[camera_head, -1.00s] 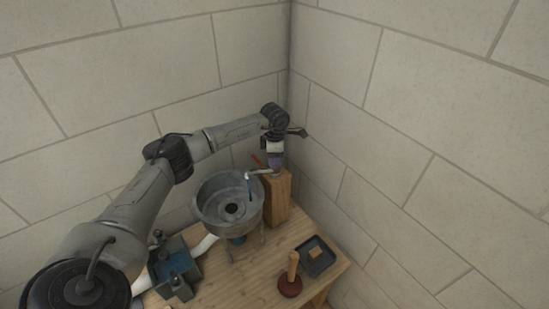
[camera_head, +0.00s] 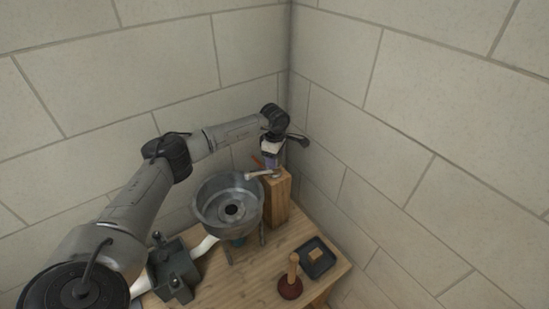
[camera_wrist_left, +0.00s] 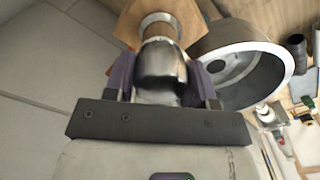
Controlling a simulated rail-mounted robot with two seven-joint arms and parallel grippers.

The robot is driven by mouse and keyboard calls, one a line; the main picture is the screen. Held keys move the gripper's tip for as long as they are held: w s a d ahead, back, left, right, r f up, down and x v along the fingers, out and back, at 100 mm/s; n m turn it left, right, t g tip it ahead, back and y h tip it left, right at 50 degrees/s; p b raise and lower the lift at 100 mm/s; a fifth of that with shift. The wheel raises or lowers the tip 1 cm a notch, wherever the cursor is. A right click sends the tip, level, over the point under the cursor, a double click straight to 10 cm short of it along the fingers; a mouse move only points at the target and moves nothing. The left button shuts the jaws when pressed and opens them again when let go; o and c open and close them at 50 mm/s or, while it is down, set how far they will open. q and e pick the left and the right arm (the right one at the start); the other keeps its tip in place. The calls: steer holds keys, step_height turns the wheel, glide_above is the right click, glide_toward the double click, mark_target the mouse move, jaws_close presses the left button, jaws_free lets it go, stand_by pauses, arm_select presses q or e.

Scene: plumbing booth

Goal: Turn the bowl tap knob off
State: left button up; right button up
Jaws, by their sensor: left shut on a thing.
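The metal bowl (camera_head: 212,210) stands on legs on the wooden bench, with a dark drain hole in its middle; it also shows in the left wrist view (camera_wrist_left: 270,80). The tap's spout (camera_head: 257,175) reaches over the bowl's rim from a wooden post (camera_head: 280,200). No water stream shows at the spout. My left gripper (camera_head: 271,163) is above the post at the tap. In the left wrist view its purple fingers are shut on the metal tap knob (camera_wrist_left: 160,72), one on each side. The gripper hides most of the knob in the head view. My right gripper is not in view.
A grey box-like fitting (camera_head: 175,268) with a white pipe (camera_head: 204,246) stands left of the bowl. A plunger (camera_head: 291,284) and a dark tray (camera_head: 329,262) with a small tan block (camera_head: 316,255) are at the front right. Walls (camera_head: 400,150) meet close behind the post.

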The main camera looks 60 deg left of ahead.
arm_select(q)
steer(key=o, duration=0.9)
steer(key=shift+r+b, duration=0.4)
steer(key=shift+r, duration=6.5)
